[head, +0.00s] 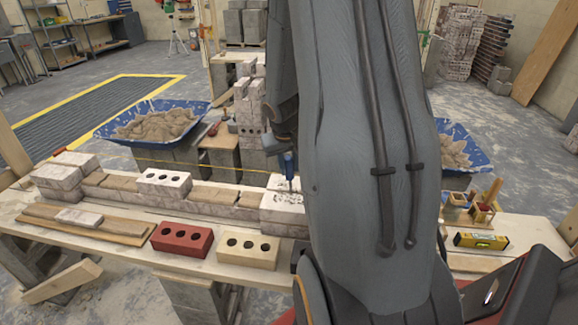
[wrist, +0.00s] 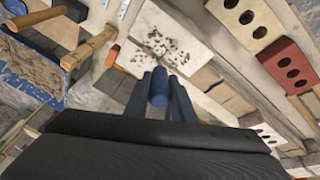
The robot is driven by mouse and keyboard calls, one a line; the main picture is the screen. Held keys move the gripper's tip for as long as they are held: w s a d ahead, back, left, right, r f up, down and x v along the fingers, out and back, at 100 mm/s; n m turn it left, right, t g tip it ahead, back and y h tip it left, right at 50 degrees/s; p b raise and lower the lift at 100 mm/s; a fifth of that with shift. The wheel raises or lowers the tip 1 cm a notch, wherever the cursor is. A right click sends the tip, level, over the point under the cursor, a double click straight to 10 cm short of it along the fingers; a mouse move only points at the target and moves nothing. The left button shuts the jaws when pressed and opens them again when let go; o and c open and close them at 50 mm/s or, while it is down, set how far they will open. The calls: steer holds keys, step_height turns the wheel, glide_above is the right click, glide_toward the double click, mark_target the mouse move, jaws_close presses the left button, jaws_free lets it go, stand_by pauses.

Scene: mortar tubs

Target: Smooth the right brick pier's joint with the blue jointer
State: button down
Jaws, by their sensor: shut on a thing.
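The right brick pier (head: 284,201) is a pale block at the right end of the low brick wall, partly hidden behind my arm. Its top also shows in the wrist view (wrist: 178,22), with dark mortar crumbs scattered on it. The blue jointer (wrist: 158,88) shows its blue handle almost end-on between my fingers. My gripper (wrist: 160,98) is shut on it. In the head view my gripper (head: 289,163) is just above the pier's top, beside my large grey arm. The jointer's tip and the pier's joint are hidden, so I cannot tell whether they touch.
A red brick (head: 181,239) and a cream brick (head: 248,248), both with holes, lie in front of the wall. A yellow level (head: 481,240) lies to the right. A blue mortar tub (head: 150,122) stands behind. A yellow line (head: 200,168) runs along the wall.

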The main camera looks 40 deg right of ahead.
steer(key=shift+f+b, duration=0.35)
steer(key=shift+b, duration=0.1)
stand_by(0.6)
steer(key=shift+s+d+p, duration=0.25)
steer(key=shift+s+d, duration=0.5)
steer(key=shift+s, duration=0.15)
steer(key=shift+s+d+p, duration=0.25)
steer(key=shift+s+d, duration=0.45)
steer(key=shift+s, duration=0.2)
step_height(320, 180, up, 6)
steer(key=p, duration=0.5)
steer(key=shift+d, duration=0.15)
stand_by(0.9)
steer(key=shift+r, duration=0.1)
stand_by(0.5)
